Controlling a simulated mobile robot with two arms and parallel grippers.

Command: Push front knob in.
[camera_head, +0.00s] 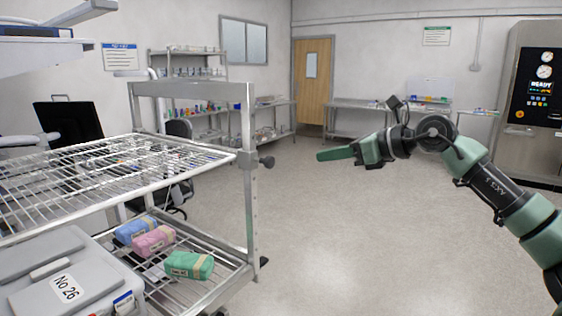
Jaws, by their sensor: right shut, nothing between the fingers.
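A dark round knob (266,162) sticks out from the right-hand post of the metal rack cart, at the level of the upper wire shelf. My right gripper (321,156) is shut and empty, with its green fingers pointing left toward the knob. It appears to the right of the knob, apart from it in the picture. How far it is in depth I cannot tell. My left gripper is not in view.
The metal cart (248,215) fills the left, with an upper wire shelf (110,170) and wrapped packs in blue, pink (154,240) and green (189,265) below. A grey case (60,275) stands front left. The floor (340,240) to the right is clear.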

